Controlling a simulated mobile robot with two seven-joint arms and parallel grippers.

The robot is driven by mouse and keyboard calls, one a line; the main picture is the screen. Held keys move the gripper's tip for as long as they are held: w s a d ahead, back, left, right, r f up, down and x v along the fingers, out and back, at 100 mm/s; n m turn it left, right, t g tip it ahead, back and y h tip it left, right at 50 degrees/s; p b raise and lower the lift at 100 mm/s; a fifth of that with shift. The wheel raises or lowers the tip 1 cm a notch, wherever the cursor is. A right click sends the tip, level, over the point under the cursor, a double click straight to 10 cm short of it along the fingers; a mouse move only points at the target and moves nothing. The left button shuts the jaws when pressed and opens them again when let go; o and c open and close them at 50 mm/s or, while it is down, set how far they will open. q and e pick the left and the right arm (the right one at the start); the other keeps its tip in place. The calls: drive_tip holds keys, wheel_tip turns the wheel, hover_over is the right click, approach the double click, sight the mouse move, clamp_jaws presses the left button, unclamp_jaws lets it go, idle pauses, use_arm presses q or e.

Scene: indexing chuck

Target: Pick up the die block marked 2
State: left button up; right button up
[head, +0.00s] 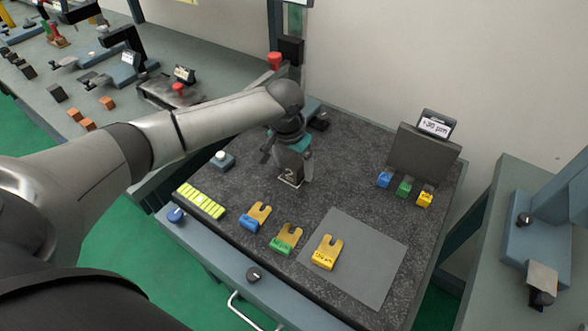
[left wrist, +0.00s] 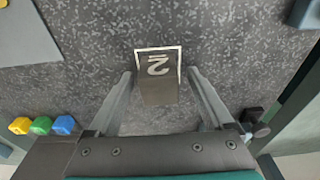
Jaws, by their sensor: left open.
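The die block marked 2 (head: 290,175) is a grey block on the dark speckled table top, partly hidden behind my left gripper in the head view. In the left wrist view the block (left wrist: 158,90) shows a pale 2 on a dark face with a white border. My left gripper (head: 293,165) is open at the block. In the left wrist view the fingers of my left gripper (left wrist: 160,98) stand on both sides of the block, with a visible gap on each side. My right gripper is not in view.
Blue (head: 256,216), green (head: 286,239) and yellow (head: 327,252) forked pieces lie nearer the front, the yellow one on a grey mat (head: 372,265). A yellow-green strip (head: 201,201) lies at left. A grey stand with a display (head: 436,126) is at the back right.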

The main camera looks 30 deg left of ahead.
use_arm(q)
drive_tip(key=shift+c, duration=0.3)
clamp_jaws()
idle(0.4)
drive_tip(key=shift+w+r, duration=0.1)
idle(0.5)
